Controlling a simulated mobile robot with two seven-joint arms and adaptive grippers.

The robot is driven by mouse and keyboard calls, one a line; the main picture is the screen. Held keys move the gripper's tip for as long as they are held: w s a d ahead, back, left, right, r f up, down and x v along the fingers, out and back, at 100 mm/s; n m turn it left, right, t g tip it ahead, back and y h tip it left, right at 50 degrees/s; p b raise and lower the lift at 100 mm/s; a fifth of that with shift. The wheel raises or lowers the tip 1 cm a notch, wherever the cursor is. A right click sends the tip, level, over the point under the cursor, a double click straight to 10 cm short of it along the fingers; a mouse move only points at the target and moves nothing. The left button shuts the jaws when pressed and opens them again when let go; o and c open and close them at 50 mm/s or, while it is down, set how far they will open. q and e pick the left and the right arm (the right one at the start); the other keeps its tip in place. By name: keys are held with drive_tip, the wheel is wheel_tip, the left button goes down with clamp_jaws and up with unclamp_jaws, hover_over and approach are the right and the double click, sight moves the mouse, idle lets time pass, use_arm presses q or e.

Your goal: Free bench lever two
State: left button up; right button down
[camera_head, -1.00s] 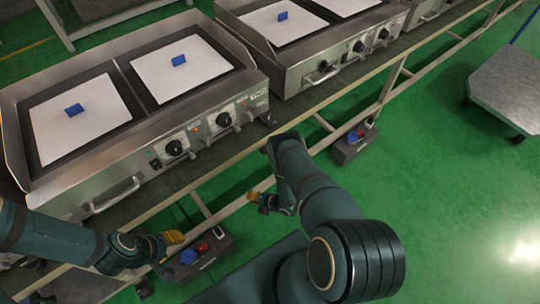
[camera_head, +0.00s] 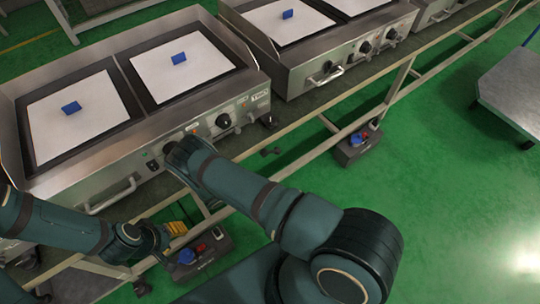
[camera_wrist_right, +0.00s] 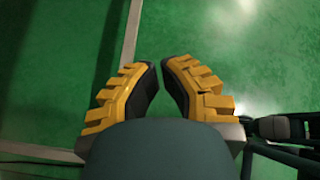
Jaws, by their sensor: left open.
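My left gripper (camera_head: 175,229) is at the lower left in the head view, its yellow fingers pointing right, just above a dark box (camera_head: 208,262) with blue and red parts. I cannot tell whether it touches the box. A similar dark box (camera_head: 350,152) with a blue part sits farther right below the bench edge. Which part is lever two is not clear. My right forearm crosses the head view and ends in front of the griddle's knobs, hiding the right gripper there. In the right wrist view my right gripper (camera_wrist_right: 160,68) has a narrow gap between its fingertips and nothing between them.
A two-plate griddle (camera_head: 125,75) with blue blocks on white sheets stands on the bench. Its front handle (camera_head: 108,197) is near my left arm. A second griddle (camera_head: 330,50) stands beyond. The bench rail (camera_head: 320,146) runs diagonally. Green floor is clear at right, before a grey cart (camera_head: 515,85).

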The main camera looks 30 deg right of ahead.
sight(273, 151)
wheel_tip(273, 151, up, 6)
drive_tip(key=w+f+t+h, duration=0.1)
drive_tip(key=w+t+h, duration=0.1)
drive_tip(key=w, duration=0.1)
use_arm(q)
drive_tip(key=shift+b+x, duration=0.85)
drive_tip(key=shift+x, duration=0.05)
use_arm(e)
drive_tip(key=w+d+f, duration=0.1)
drive_tip(key=w+d, duration=0.1)
drive_tip(key=d, duration=0.9)
drive_tip(key=shift+w+d+f+m+h, duration=0.3)
drive_tip(key=shift+w+d+m, duration=0.05)
drive_tip(key=shift+w+m, duration=0.05)
use_arm(q)
drive_tip(key=shift+w+a, duration=0.15)
